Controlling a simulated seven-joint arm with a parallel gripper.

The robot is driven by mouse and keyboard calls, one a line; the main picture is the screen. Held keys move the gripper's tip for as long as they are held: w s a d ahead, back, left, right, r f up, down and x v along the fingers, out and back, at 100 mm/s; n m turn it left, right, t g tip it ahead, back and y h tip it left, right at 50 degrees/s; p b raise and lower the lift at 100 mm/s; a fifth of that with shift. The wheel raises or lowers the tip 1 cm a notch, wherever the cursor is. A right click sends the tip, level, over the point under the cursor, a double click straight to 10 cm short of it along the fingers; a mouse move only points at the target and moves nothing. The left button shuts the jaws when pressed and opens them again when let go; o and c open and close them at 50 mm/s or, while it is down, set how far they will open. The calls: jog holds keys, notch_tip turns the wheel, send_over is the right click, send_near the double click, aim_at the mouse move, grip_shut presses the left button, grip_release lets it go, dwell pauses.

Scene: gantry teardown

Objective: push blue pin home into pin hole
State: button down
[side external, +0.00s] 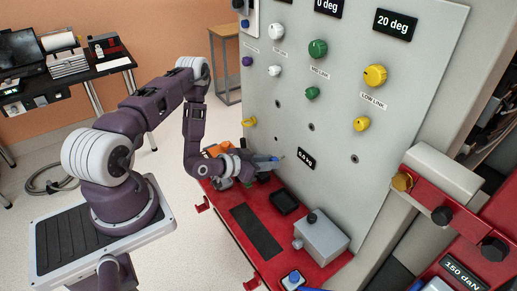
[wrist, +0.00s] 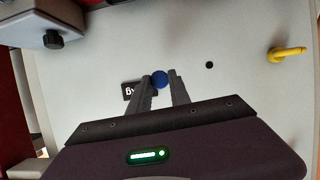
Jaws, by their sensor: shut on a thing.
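My gripper (wrist: 161,77) is shut on the blue pin, whose round blue end (wrist: 160,80) shows between the two fingertips in the wrist view. In the side view my gripper (side external: 263,160) is at the lower left of the grey panel (side external: 410,90), with some blue (side external: 272,158) at its fingers. The pin's tip and any contact with the panel are hidden. A dark hole (wrist: 209,65) is open to the right of the pin in the wrist view. I cannot tell whether the pin is in a hole.
A black weight label (side external: 306,157) is beside the gripper, partly covered by a finger in the wrist view. A yellow pin (wrist: 287,53) sticks out of the panel. A grey box (side external: 321,238) and black tray (side external: 284,202) stand on the red bench (side external: 262,262) below.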

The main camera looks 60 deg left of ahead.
jog(key=s+d+r+n+t+h, duration=0.1)
jog(key=d+r+n+h, duration=0.2)
jog(key=d, duration=0.7)
jog(key=s+d+r+n+t+h, duration=0.1)
jog(key=s+d+r+n+h, duration=0.1)
jog(key=d+r+n, duration=0.5)
jog(key=d+r, duration=0.3)
jog(key=d, duration=0.1)
jog(key=shift+h, duration=0.4)
jog(key=shift+w, duration=0.2)
jog(key=shift+w, duration=2.65)
jog(key=shift+w, duration=0.15)
jog(key=shift+w, duration=0.65)
jog(key=shift+w, duration=0.1)
